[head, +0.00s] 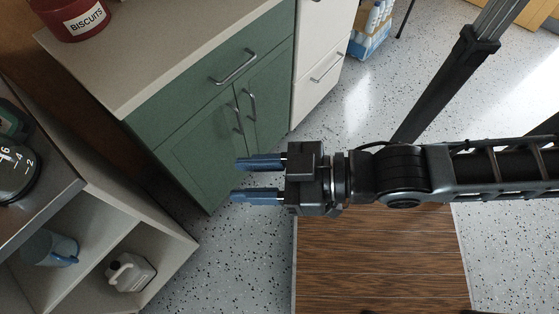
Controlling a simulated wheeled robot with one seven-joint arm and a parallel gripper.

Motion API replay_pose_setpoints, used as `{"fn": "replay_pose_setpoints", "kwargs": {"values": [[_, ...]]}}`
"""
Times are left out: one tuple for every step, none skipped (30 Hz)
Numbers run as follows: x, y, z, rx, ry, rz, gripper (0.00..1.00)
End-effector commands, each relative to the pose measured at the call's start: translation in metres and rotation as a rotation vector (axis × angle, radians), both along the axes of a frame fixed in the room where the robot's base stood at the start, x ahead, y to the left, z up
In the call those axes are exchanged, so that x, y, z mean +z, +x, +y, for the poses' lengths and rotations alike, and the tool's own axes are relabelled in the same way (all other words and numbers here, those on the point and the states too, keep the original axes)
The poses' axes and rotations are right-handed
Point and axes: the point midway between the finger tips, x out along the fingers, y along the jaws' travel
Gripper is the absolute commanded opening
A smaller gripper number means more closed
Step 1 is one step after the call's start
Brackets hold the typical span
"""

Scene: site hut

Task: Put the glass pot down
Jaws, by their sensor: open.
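The glass pot (16,172), dark with white level marks, is at the left edge of the head view, on the dark top of a shelf unit (63,203). It is cut off by the picture edge, and a dark green part shows at its top. My gripper (238,180) is open, with its two blue fingers apart and nothing between them. It points left, well to the right of the pot and clear of it.
A green cabinet (185,135) with a pale worktop stands behind my gripper, with a red biscuit tin (78,17) on top. The open shelf holds a blue-grey vessel (45,249) and a white jug (128,270). A brown plank surface (380,265) lies below my arm.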

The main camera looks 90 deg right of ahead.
Motion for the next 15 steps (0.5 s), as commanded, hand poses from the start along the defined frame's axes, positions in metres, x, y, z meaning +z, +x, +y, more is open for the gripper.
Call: {"fn": "replay_pose_setpoints", "kwargs": {"values": [[0.005,-0.016,-0.002,0.01,-0.005,0.017,0.43],[0.008,-0.022,-0.003,0.013,-0.008,0.022,0.43],[0.012,-0.03,-0.004,0.018,-0.012,0.028,0.43],[0.015,-0.035,-0.005,0.02,-0.013,0.032,0.43],[0.017,-0.039,-0.006,0.024,-0.017,0.036,0.43],[0.02,-0.043,-0.007,0.025,-0.02,0.037,0.43],[0.022,-0.046,-0.008,0.027,-0.021,0.04,0.43],[0.023,-0.048,-0.008,0.028,-0.022,0.041,0.43],[0.024,-0.05,-0.009,0.029,-0.023,0.043,0.43],[0.025,-0.05,-0.009,0.03,-0.024,0.044,0.43],[0.025,-0.051,-0.009,0.03,-0.025,0.044,0.43],[0.026,-0.051,-0.009,0.03,-0.025,0.044,0.43],[0.026,-0.051,-0.009,0.03,-0.025,0.043,0.43],[0.026,-0.051,-0.009,0.03,-0.025,0.043,0.43],[0.026,-0.051,-0.009,0.03,-0.025,0.043,0.43]]}}
